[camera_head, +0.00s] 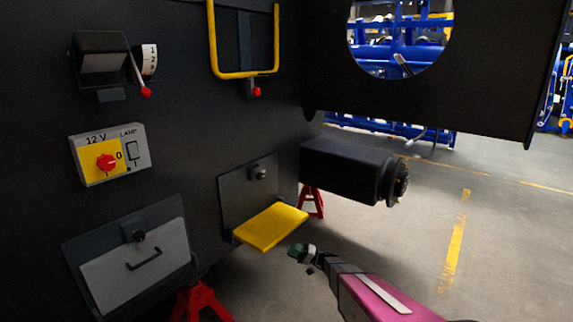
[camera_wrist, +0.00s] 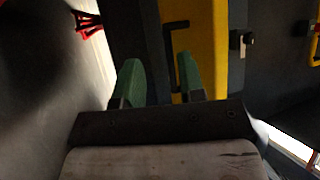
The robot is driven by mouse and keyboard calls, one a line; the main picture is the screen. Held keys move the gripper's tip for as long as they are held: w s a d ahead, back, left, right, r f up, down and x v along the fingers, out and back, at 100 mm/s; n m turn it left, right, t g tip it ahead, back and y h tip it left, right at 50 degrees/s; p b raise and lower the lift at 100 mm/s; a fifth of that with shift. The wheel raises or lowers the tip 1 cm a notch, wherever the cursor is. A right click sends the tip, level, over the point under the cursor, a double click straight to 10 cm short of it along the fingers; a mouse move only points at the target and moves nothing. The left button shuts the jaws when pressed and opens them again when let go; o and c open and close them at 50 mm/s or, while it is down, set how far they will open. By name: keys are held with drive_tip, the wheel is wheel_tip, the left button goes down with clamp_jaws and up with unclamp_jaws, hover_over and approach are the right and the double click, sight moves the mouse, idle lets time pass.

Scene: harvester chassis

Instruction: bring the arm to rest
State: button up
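My gripper (camera_head: 301,252) is at the end of the arm, low in the head view, just below and right of the yellow step plate (camera_head: 270,227). In the wrist view my gripper (camera_wrist: 160,78) has two green fingers that stand apart with nothing held between them. A yellow panel (camera_wrist: 210,55) with a dark handle (camera_wrist: 170,55) lies beyond the right finger in that view. I cannot tell the distance between the fingers and the panel.
The dark chassis wall carries a lever box (camera_head: 101,55), a lamp switch panel (camera_head: 108,155), a grey hatch (camera_head: 135,270) and a yellow bar (camera_head: 245,74). A black cylinder (camera_head: 345,172) juts out right of the step. Open floor (camera_head: 500,230) lies at right.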

drive_tip(key=s+d+r+g+h, duration=0.1)
drive_tip(key=s+r+g+h, duration=0.1)
drive_tip(key=s+h, duration=0.4)
drive_tip(key=s+d+r+g+h, duration=0.1)
drive_tip(key=s+r+g+h, duration=0.1)
drive_tip(key=s+h, duration=0.45)
drive_tip(key=s+d+r+t+h, duration=0.1)
drive_tip(key=s+d+r+h, duration=0.2)
drive_tip(key=s+d+h, duration=0.1)
drive_tip(key=s+d+r+m+t+h, duration=0.1)
drive_tip(key=s+d+r+h, duration=0.3)
drive_tip(key=s+d, duration=0.3)
drive_tip(key=shift+d+h, duration=0.55)
drive_tip(key=shift+d, duration=0.65)
